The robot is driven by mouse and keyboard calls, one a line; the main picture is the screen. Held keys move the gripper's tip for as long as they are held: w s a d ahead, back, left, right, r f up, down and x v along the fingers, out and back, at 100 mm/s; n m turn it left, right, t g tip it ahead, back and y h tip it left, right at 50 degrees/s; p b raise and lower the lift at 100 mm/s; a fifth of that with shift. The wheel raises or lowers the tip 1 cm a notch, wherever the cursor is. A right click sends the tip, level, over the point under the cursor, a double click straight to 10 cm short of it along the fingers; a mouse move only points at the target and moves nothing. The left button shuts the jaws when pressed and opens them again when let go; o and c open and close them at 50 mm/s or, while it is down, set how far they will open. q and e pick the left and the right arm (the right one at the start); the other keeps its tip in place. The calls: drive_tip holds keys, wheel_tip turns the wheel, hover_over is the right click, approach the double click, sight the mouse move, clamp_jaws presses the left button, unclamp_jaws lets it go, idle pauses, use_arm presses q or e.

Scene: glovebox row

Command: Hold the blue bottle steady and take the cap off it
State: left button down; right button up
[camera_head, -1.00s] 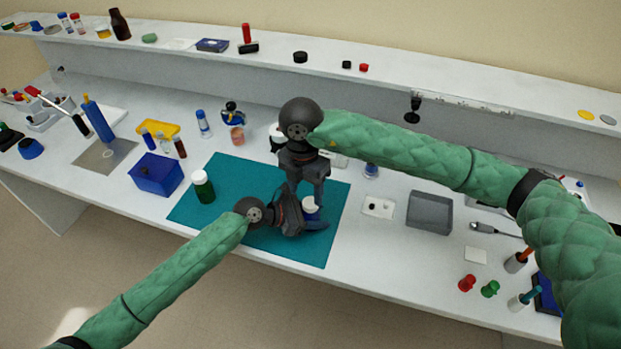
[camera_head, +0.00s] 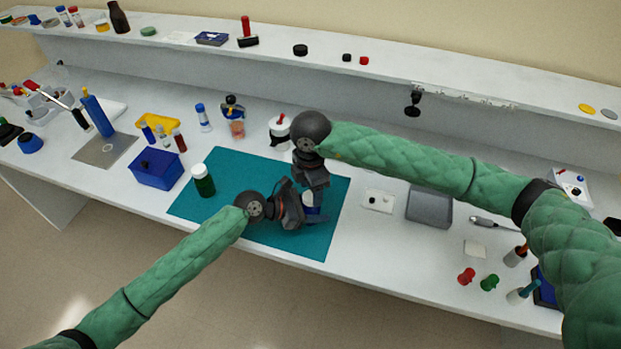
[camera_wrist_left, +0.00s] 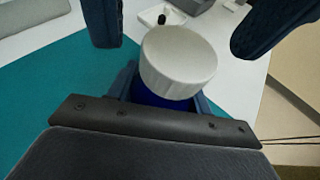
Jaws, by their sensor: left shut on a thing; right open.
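The blue bottle (camera_wrist_left: 160,97) stands upright near the right side of the teal mat (camera_head: 240,170), with its white cap (camera_wrist_left: 178,62) on top. In the head view the bottle (camera_head: 312,214) is partly hidden by my grippers. My left gripper (camera_head: 311,212) is shut on the bottle's body, below the cap. My right gripper (camera_head: 308,187) is open above the bottle. In the left wrist view its two dark fingers (camera_wrist_left: 178,28) are on either side of the cap, apart from it.
A green bottle with a white cap (camera_head: 203,181) stands on the mat's left part. A blue box (camera_head: 156,172) is left of the mat. A small white tray (camera_head: 379,201) and a grey bin (camera_head: 429,208) are to the right. The mat between green bottle and left gripper is clear.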

drive_tip(key=shift+f, duration=1.05)
drive_tip(key=c, duration=1)
drive_tip(key=shift+n, duration=1.7)
drive_tip(key=o, duration=1.1)
